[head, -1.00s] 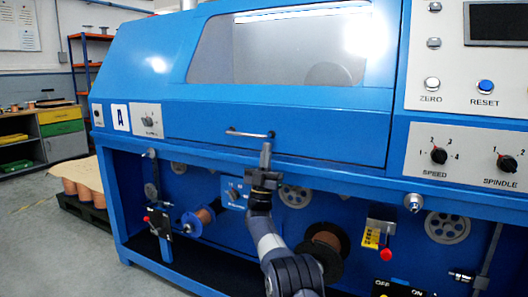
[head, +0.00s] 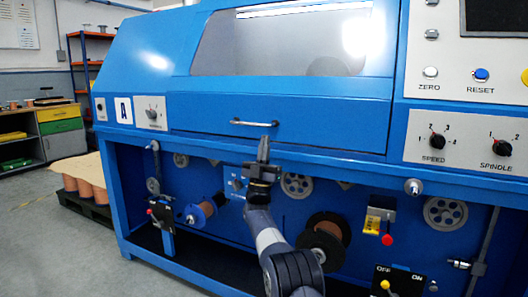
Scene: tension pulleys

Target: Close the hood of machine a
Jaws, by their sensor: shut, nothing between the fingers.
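Machine A (head: 118,164) is a large blue cabinet with an "A" label at its left. Its hood (head: 220,107) is a blue panel with a wide window; it looks down, its lower edge lying along the front frame. A silver bar handle (head: 254,123) is on the hood's lower front. My gripper (head: 264,140) is shut and empty, pointing up just below the handle's right part. A small gap seems to show between fingertips and handle; depth is hard to judge.
Below the hood is an open bay with a copper spool (head: 325,236), a smaller spool (head: 207,206) and a red-knobbed lever (head: 387,238). Control knobs (head: 437,142) are at the right. A pallet with copper spools (head: 92,190) stands at the left.

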